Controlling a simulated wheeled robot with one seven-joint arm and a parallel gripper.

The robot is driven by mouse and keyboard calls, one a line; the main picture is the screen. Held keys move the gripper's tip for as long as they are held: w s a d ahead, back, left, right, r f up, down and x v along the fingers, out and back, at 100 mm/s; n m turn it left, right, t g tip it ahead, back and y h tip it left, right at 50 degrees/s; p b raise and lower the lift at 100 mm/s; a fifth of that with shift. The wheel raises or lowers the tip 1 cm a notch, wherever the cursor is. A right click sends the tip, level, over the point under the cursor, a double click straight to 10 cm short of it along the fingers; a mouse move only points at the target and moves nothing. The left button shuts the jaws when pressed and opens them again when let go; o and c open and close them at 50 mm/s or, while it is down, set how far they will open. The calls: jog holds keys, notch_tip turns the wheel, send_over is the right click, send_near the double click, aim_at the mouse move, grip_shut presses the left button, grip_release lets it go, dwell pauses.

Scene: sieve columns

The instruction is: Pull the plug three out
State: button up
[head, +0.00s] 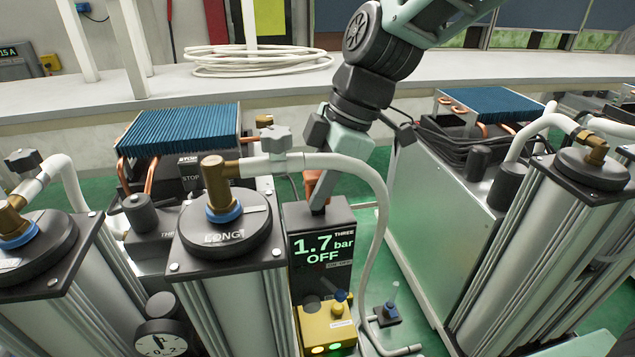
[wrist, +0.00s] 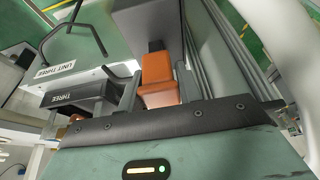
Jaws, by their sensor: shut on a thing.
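The orange plug (head: 313,184) is at the top of the dark box marked THREE (head: 322,247), whose display reads 1.7 bar OFF. My gripper (head: 320,196) reaches down to it from above and hides part of it. In the wrist view the orange plug (wrist: 160,82) sits between the two fingers of my gripper (wrist: 158,88), which are shut on it. A dark part (wrist: 155,46) shows beyond the plug, against a grey block. I cannot tell how deep the plug sits in its socket.
A column marked LONG (head: 222,240) with a brass fitting stands close left of the box. A white hose (head: 380,205) curves past its right side. A silver cabinet (head: 445,190) stands to the right. A yellow box (head: 325,325) with lit lamps is below.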

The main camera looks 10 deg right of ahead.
jog(key=shift+r, duration=0.4)
jog(key=o, duration=1.2)
jog(key=shift+c, duration=0.2)
jog(key=b+v, duration=0.4)
jog(key=v, duration=1.3)
jog(key=shift+d+r, duration=0.15)
jog(key=w+d+f+m+t+h, duration=0.1)
jog(key=d+f+m, duration=0.3)
jog(key=f, duration=0.3)
jog(key=w+d+f+m+h, duration=0.1)
jog(key=d+f+m, duration=0.35)
jog(key=f, duration=0.35)
jog(key=s+d+f+m+t+h, duration=0.1)
jog(key=s+d+f+m, duration=0.3)
jog(key=f, duration=0.3)
jog(key=s+d+f+m+t+h, duration=0.1)
jog(key=s+d+f+m, duration=0.2)
jog(key=d+f+m, duration=0.25)
jog(key=s+a+f+n+g+b, duration=0.1)
jog(key=s+a+f+n+b, duration=0.2)
jog(key=s+a, duration=0.3)
jog(key=s+a+f+n+g+b, duration=0.2)
jog(key=s+a+f+n+b, duration=0.2)
jog(key=a, duration=0.9)
jog(key=s+b, duration=0.1)
jog(key=s, duration=0.2)
jog(key=shift+n+b, duration=0.35)
jog(key=shift+n, duration=0.05)
